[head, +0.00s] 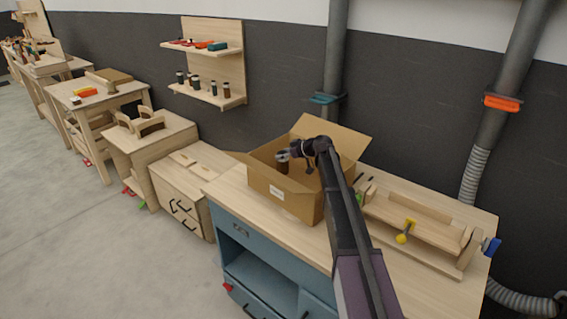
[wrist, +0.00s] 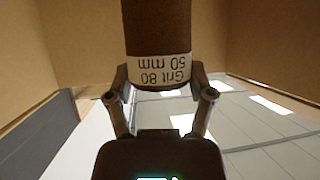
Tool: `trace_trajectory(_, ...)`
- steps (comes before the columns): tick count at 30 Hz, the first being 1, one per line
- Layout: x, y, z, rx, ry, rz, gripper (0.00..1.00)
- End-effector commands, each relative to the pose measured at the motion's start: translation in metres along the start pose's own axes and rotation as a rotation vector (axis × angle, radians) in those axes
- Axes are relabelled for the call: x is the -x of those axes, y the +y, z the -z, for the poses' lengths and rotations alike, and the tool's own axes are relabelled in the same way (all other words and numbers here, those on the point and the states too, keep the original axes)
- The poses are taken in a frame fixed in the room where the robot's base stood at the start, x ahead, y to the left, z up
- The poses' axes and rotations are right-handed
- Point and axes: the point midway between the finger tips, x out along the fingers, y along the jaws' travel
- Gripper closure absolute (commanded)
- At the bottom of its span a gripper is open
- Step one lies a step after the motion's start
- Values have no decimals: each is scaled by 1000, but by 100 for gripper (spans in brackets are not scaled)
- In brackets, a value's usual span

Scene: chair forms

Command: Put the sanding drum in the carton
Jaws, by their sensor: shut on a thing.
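The sanding drum (wrist: 158,30) is a brown cylinder with a white label reading "Grit 80 50 mm", upside down in the wrist view. My gripper (wrist: 160,90) is shut on the drum, with a finger on each side of its labelled end. In the head view the drum (head: 283,165) shows as a dark cylinder at my gripper (head: 284,156), over the opening of the carton. The carton (head: 283,192) is an open cardboard box with raised flaps, standing on the workbench. Its inner floor is hidden in the head view. Cardboard walls surround the drum in the wrist view.
The workbench (head: 227,198) has a pale top and blue body. A wooden fixture (head: 415,215) with a yellow knob stands right of the carton. A wall shelf (head: 210,95) holds several cylinders and tools. Grey ducts (head: 336,60) run down the wall behind the carton.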

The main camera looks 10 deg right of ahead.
Motion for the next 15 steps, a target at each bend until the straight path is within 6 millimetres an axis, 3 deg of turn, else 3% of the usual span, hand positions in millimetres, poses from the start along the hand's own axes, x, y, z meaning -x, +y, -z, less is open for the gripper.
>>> trace_trajectory(6,-10,0,-19,0,0,0,87)
trace_trajectory(15,-15,0,-28,0,0,0,87)
